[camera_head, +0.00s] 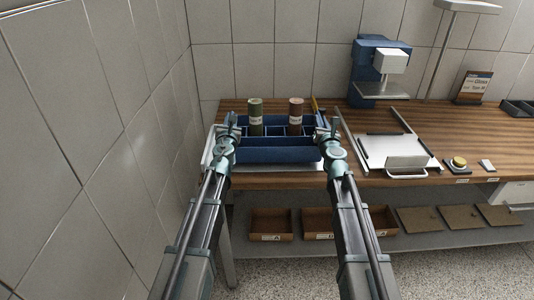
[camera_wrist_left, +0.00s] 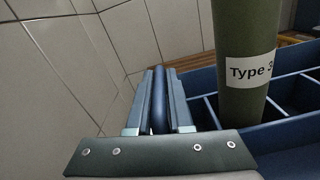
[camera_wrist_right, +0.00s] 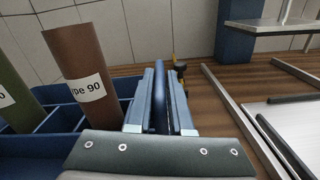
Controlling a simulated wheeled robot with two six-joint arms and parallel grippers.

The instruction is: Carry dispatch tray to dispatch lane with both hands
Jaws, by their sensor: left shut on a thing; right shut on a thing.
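The blue dispatch tray (camera_head: 275,154) is at the left end of the wooden bench, with compartments inside. A green cylinder (camera_head: 256,118) labelled "Type 3" and a brown cylinder (camera_head: 295,116) labelled "90" stand upright in it. My left gripper (camera_head: 228,128) is shut on the tray's left side; in the left wrist view its fingers (camera_wrist_left: 159,102) clasp a blue edge. My right gripper (camera_head: 328,130) is shut on the tray's right side; in the right wrist view its fingers (camera_wrist_right: 160,100) clasp a blue edge. I cannot tell whether the tray touches the bench. The dispatch lane is not clearly identifiable.
Brown bins (camera_head: 271,224) sit on the shelf below. A tiled wall (camera_head: 95,120) is close on the left.

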